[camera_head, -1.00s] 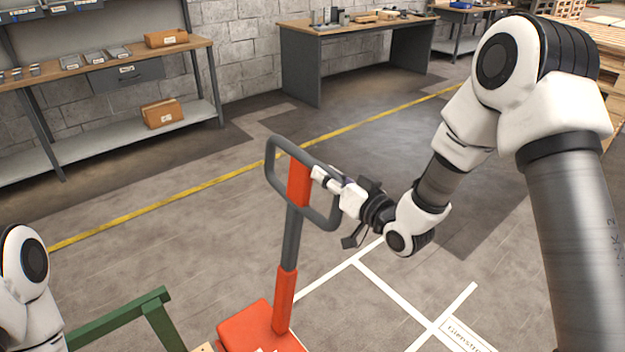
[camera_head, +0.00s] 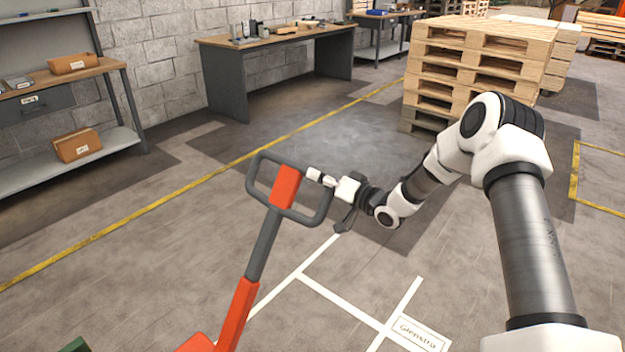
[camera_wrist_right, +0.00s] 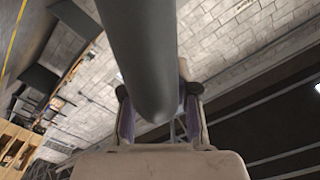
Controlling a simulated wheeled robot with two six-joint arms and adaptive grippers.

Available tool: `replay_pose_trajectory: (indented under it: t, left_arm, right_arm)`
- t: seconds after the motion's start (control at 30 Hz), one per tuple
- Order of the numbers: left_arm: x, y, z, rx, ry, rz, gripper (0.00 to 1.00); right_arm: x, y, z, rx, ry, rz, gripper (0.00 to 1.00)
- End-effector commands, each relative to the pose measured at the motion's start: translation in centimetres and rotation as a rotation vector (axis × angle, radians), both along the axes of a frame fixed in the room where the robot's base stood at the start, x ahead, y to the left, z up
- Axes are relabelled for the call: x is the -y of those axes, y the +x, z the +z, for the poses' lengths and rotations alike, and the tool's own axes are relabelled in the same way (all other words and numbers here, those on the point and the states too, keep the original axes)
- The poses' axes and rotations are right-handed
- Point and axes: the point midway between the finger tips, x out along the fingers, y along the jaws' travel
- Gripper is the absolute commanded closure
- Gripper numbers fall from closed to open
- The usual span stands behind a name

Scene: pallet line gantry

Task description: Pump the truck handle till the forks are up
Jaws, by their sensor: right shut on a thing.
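The truck handle (camera_head: 262,246) is a grey shaft with a grey loop on top, an orange centre panel and an orange lower sleeve. It leans, with its loop to the upper right of its foot. The orange truck body (camera_head: 197,343) shows only at the bottom edge; the forks are not visible. My right gripper (camera_head: 318,178) is shut on the right side of the handle loop. In the right wrist view the grey loop bar (camera_wrist_right: 150,60) runs between the fingers of the right gripper (camera_wrist_right: 160,112). My left gripper is out of view.
Stacked wooden pallets (camera_head: 468,75) stand at the back right. A workbench (camera_head: 275,60) stands at the back, and a shelf bench (camera_head: 62,85) at the left. White floor lines and a yellow line cross the open floor. A green bar (camera_head: 75,345) shows at the bottom left.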

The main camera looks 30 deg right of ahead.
Motion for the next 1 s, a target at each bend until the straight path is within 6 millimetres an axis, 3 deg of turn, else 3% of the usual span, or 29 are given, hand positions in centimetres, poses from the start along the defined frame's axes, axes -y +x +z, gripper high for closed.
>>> replay_pose_trajectory:
  t: [0.3,0.33,0.4,0.77,0.87,1.0]
  left_arm:
    - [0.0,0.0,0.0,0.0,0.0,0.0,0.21]
    - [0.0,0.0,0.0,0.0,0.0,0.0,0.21]
    - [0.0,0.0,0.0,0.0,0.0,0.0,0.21]
    - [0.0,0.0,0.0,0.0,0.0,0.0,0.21]
    - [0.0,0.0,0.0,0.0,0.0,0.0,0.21]
    - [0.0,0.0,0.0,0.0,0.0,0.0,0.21]
  right_arm:
    - [0.0,0.0,-0.2,-0.005,-0.001,0.0,1.0]
    - [0.0,0.0,-0.2,-0.005,0.0,0.0,0.64]
    - [0.0,0.0,-0.2,-0.005,0.0,0.0,0.46]
    - [0.2,-0.4,-0.2,-0.004,0.002,-0.002,0.46]
    - [0.8,-1.6,-0.1,-0.005,0.005,-0.005,0.46]
    - [2.0,-4.8,-0.1,-0.004,0.008,-0.007,0.46]
